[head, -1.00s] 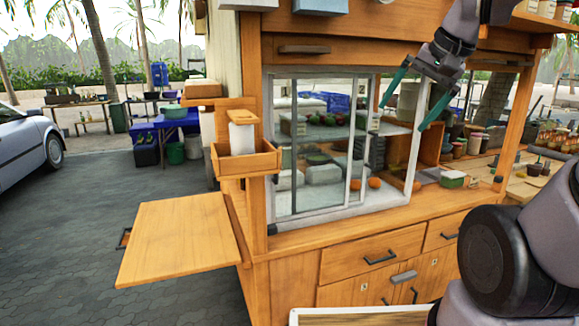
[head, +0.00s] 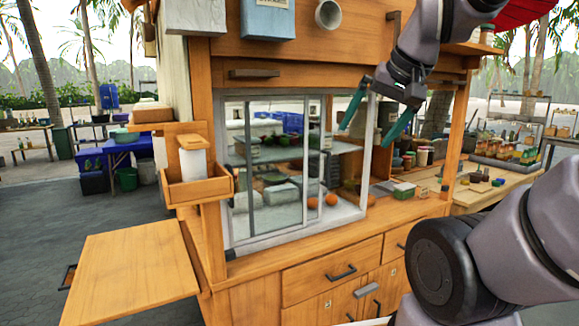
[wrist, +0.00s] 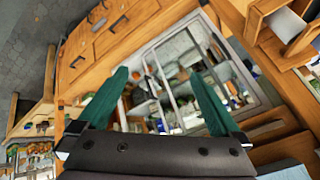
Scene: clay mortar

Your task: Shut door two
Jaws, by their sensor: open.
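The wooden stall has a glass case with framed sliding glass panels. A glass panel (head: 283,165) shows at the left and middle of its front, with upright frame bars overlapping. The right part of the front (head: 345,165) looks uncovered by glass. No label shows which panel is door two. My gripper (head: 368,137) has green fingers spread apart and empty. It hangs before the case's upper right, near the white right post, with no clear contact. In the wrist view, the open fingers (wrist: 158,75) point toward the case and its panel frames (wrist: 165,85).
Below the case are a drawer (head: 332,268) and cabinet doors with dark handles. A fold-out wooden shelf (head: 130,275) and a small wooden box (head: 197,185) project at the left. Jars and a worktop (head: 490,190) stand at the right.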

